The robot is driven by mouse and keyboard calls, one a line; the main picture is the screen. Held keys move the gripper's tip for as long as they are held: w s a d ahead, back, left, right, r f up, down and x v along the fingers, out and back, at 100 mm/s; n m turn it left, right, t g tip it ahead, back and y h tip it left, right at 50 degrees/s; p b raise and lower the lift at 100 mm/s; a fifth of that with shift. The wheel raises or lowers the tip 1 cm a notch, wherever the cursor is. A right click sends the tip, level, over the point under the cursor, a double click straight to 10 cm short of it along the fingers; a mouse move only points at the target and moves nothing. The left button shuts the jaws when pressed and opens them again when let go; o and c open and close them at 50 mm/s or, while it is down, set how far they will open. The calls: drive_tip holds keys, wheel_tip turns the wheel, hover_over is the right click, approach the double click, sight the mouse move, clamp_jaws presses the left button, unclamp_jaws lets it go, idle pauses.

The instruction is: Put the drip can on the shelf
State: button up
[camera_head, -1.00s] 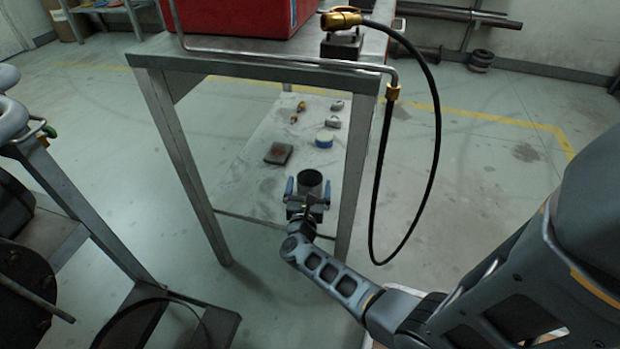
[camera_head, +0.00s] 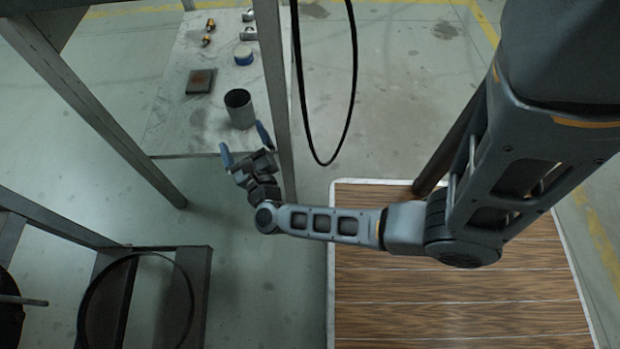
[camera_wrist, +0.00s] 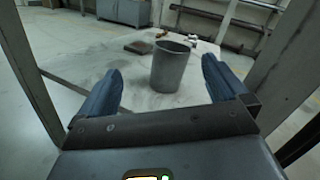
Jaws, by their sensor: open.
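The drip can (camera_head: 239,109), a dark grey open-topped cylinder, stands upright on the pale lower shelf (camera_head: 172,132) near its front edge. In the wrist view the can (camera_wrist: 171,68) stands ahead, between the two blue fingers in the picture. My gripper (camera_head: 243,142) is open and empty, just in front of the shelf's edge, with a gap between its fingers and the can. Its spread fingers also show in the wrist view (camera_wrist: 162,88).
A table leg (camera_head: 275,90) stands close right of my gripper. A black hose (camera_head: 328,159) hangs further right. A metal frame stands lower left.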

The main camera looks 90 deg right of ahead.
drive_tip(key=s+a+r+m+t+y, duration=0.3)
drive_tip(key=s+a+r+m+y, duration=0.5)
drive_tip(key=a+r+m, duration=0.3)
drive_tip(key=s+a+r+m+t+y, duration=0.3)
drive_tip(key=s+a+r+m+y, duration=0.5)
drive_tip(key=a+r+m, duration=0.4)
drive_tip(key=s+a+m, duration=0.1)
drive_tip(key=m, duration=0.3)
drive_tip(key=shift+s+r+y, duration=0.15)
drive_tip(key=shift+s+y, duration=0.15)
drive_tip(key=shift+y, duration=0.1)
wheel_tip(320, 180, up, 26)
drive_tip(key=p, duration=2.6)
drive_tip(key=shift+r, duration=0.15)
